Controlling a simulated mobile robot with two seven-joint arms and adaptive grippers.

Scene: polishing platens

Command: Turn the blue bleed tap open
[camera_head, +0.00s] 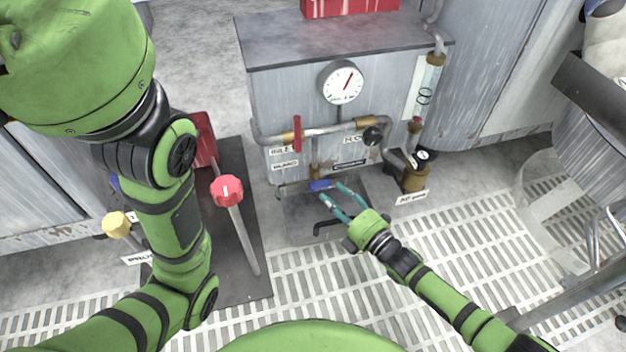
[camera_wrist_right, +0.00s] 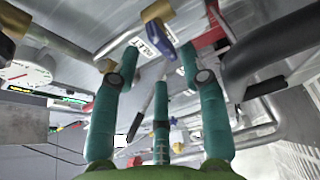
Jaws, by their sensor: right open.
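The blue bleed tap (camera_head: 320,185) is a small blue handle under a brass fitting, low on the front pipework of the grey cabinet. My right gripper (camera_head: 331,191) is open, with its teal fingers reaching up to the tap from the front. In the right wrist view the blue tap (camera_wrist_right: 160,38) shows just beyond and between the spread fingertips (camera_wrist_right: 158,54). The fingers are not closed on it; whether one touches it I cannot tell. My left arm comes in from the left, but its gripper is not in view.
Above the tap are a red lever (camera_head: 297,134), a pressure gauge (camera_head: 343,82) and a black knob (camera_head: 372,136). A red knob on a rod (camera_head: 227,190) and a yellow knob (camera_head: 117,224) are at left. Grated floor lies in front.

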